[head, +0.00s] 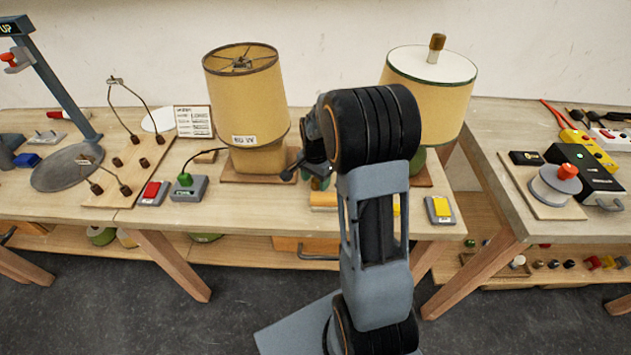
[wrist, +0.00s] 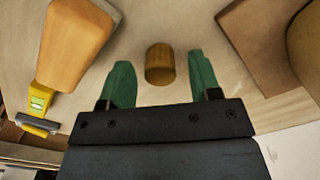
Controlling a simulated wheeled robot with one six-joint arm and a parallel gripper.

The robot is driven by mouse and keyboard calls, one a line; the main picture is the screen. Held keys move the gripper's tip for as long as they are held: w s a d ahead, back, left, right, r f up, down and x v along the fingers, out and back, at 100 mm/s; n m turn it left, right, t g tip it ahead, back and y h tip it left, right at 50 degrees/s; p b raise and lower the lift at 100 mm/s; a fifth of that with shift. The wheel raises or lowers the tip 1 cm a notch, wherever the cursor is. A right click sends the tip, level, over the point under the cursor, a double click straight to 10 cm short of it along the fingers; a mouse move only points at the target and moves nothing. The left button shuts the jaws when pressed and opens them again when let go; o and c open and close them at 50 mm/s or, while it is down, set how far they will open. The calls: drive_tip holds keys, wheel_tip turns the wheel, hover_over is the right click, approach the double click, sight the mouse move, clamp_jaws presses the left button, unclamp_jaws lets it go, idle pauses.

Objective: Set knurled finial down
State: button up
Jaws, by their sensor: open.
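In the wrist view a small brown-gold cylinder, which looks like the knurled finial (wrist: 160,64), is on the pale wooden tabletop. My gripper (wrist: 162,80) is open, its green fingers on either side of the finial. A gap shows between the finial and each finger, and nothing is held. A similar brown finial (head: 437,42) tops the right lamp's shade.
The left lamp (head: 242,95) and right lamp (head: 450,85) stand behind my arm. A wooden block (wrist: 75,40) and a yellow tool (wrist: 44,98) lie left of the finial, and a brown wooden base (wrist: 255,35) lies right. Grey boxes with red (head: 152,190) and green (head: 187,182) buttons stand left.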

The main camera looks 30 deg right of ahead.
sight(316, 180)
wheel_tip(316, 180, up, 10)
drive_tip(key=s+a+r+n+t, duration=0.1)
drive_tip(key=s+a+n, duration=0.4)
drive_tip(key=s, duration=0.3)
drive_tip(key=s+a+r+n+t, duration=0.1)
drive_tip(key=s+a+n+t, duration=0.1)
drive_tip(key=s+a+n, duration=0.3)
drive_tip(key=s+n, duration=0.3)
drive_tip(key=shift+s+a+r, duration=0.15)
drive_tip(key=shift+a+r, duration=0.2)
drive_tip(key=shift+a, duration=0.05)
drive_tip(key=shift+p, duration=0.3)
drive_tip(key=shift+t, duration=0.3)
wheel_tip(316, 180, up, 6)
drive_tip(key=p, duration=0.5)
drive_tip(key=shift+s, duration=0.1)
